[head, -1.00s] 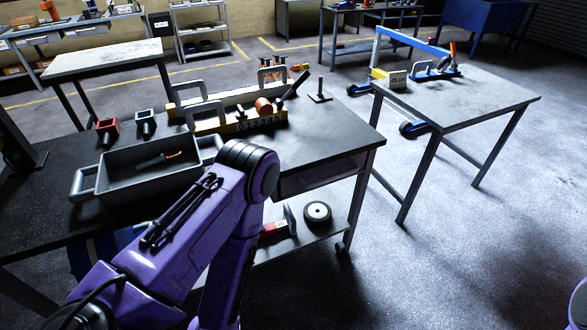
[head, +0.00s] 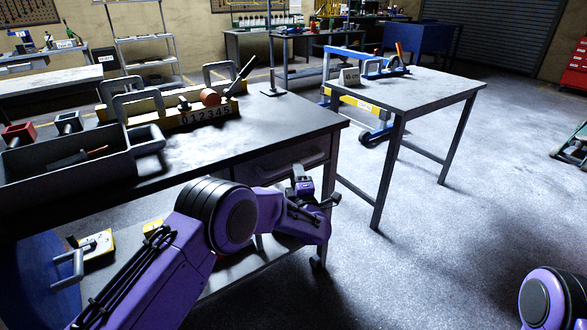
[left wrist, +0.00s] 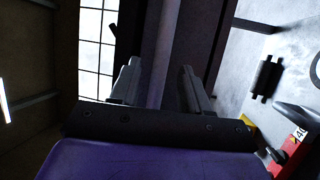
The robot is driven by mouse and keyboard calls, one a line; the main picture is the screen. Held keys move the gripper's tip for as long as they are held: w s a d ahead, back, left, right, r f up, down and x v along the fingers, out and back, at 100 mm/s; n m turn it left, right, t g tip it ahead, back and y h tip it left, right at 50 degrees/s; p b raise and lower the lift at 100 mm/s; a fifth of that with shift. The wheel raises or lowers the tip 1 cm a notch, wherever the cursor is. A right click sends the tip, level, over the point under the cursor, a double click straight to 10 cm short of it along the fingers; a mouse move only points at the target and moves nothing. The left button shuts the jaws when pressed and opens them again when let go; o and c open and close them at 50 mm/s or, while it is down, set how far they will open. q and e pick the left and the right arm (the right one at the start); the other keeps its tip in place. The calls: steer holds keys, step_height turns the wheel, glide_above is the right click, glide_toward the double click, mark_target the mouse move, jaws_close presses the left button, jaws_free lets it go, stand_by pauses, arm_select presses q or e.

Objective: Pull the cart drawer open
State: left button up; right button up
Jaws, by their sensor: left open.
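The cart (head: 270,128) is a dark bench with a drawer (head: 262,168) under the right part of its top. The drawer looks shut, and a pale bar handle (head: 312,162) runs across its front. My left gripper (head: 318,194) is just in front of and below the drawer front. In the left wrist view its two fingers (left wrist: 160,88) stand apart, with nothing gripped between them and a dark upright surface beyond. Whether they touch the cart cannot be told. My right gripper is not in view; only part of my right arm shows at the lower right.
A grey tray (head: 135,160) and a block with handles (head: 190,118) stand on the cart top. A yellow item (head: 97,246) lies on the lower shelf. The floor in front is open.

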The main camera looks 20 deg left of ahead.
arm_select(q)
steer(key=x, duration=0.4)
steer(key=shift+w+a, duration=0.1)
steer(key=shift+w, duration=0.1)
jaws_close()
